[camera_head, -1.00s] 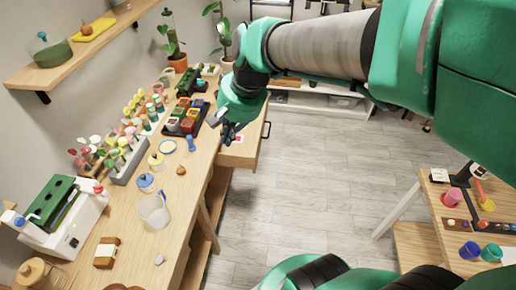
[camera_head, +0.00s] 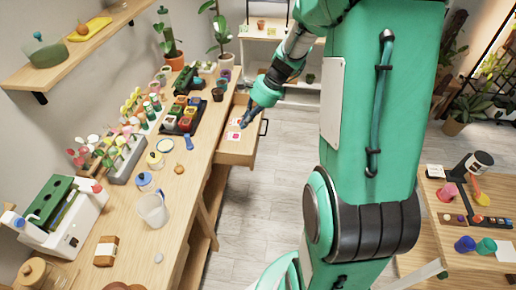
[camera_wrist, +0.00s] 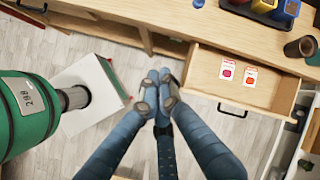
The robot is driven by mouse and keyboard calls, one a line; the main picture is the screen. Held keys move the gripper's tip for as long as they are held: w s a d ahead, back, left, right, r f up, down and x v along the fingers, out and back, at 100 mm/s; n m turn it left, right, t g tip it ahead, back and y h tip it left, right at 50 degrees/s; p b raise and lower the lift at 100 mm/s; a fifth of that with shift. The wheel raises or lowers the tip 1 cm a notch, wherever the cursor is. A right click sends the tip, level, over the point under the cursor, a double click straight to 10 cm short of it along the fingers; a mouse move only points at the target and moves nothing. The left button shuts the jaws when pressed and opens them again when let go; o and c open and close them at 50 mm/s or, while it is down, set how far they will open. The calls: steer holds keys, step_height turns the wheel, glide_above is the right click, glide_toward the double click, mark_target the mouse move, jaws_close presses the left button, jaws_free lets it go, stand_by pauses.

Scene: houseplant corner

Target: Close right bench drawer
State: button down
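The right bench drawer (camera_head: 238,152) is pulled out from the wooden bench in the head view, with two small seed packets lying in it. Its dark handle (camera_head: 265,127) is on the front face. In the wrist view the open drawer (camera_wrist: 268,90) is right of centre, with its handle (camera_wrist: 232,110) along the front edge. My gripper (camera_head: 246,121) appears over the drawer area in the head view. In the wrist view my gripper's fingertips (camera_wrist: 158,88) are together and empty, to the left of the drawer and apart from its handle.
The bench top (camera_head: 200,170) holds a tray of coloured pots (camera_head: 186,115), a clear jug (camera_head: 153,208) and a white-and-green machine (camera_head: 62,215). Another wooden table (camera_head: 440,210) stands at the right.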

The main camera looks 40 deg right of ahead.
steer(key=d+f+m+t, duration=0.1)
steer(key=d+f+m, duration=0.5)
steer(key=d+f, duration=0.5)
steer(key=d+f+m+t+y+p, duration=0.1)
steer(key=d+f+m, duration=0.4)
steer(key=d+f, duration=0.5)
step_height(320, 180, down, 6)
steer(key=shift+d+f+m+t, duration=0.2)
steer(key=shift+d+m+t, duration=0.2)
steer(key=shift+t, duration=0.3)
steer(key=shift+a+f, duration=0.1)
steer(key=w+a+f+b, duration=0.2)
steer(key=w+a+f, duration=0.4)
steer(key=w+a, duration=0.1)
steer(key=shift+w+a+f, duration=0.35)
steer(key=shift+f, duration=0.05)
